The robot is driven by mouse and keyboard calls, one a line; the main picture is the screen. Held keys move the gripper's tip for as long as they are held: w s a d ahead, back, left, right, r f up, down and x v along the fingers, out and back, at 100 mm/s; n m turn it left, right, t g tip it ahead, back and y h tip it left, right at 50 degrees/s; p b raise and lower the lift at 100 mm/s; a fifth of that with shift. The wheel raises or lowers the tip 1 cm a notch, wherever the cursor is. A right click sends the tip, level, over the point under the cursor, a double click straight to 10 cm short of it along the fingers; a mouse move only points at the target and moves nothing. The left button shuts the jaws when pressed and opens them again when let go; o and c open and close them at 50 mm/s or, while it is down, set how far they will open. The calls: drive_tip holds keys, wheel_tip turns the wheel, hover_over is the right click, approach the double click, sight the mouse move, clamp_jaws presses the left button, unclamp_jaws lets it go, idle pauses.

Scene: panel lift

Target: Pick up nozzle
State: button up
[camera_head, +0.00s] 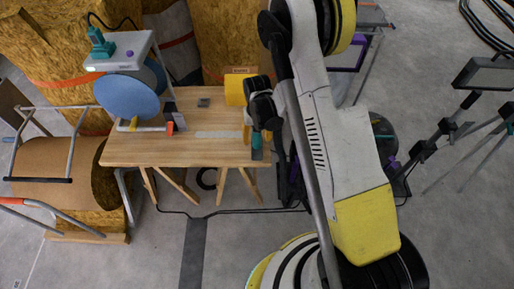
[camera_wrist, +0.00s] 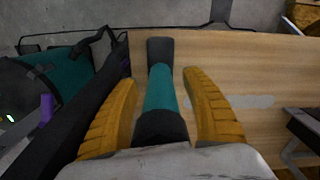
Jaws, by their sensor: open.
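The nozzle (camera_wrist: 161,92) is a teal piece with a black end and a black collar. In the wrist view it lies at the middle, over the wooden table near its edge. My gripper (camera_wrist: 160,77) is open, with one yellow finger on each side of the nozzle. Small gaps show between the fingers and the nozzle. The nozzle's near end is hidden by my gripper's body. In the head view the teal nozzle (camera_head: 257,141) shows at the table's right end, beside my gripper (camera_head: 250,132), partly hidden by my arm.
The wooden table (camera_head: 150,152) has free room in its middle. A blue disc and white-topped machine (camera_head: 122,52) stand at its left, with an orange-tipped tool (camera_head: 168,127) nearby. A yellow box (camera_head: 235,90) stands at the back. A dark bar (camera_wrist: 75,110) runs close left of my gripper.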

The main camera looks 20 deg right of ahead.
drive_tip(key=shift+f, duration=0.6)
drive_tip(key=shift+r, duration=0.15)
clamp_jaws()
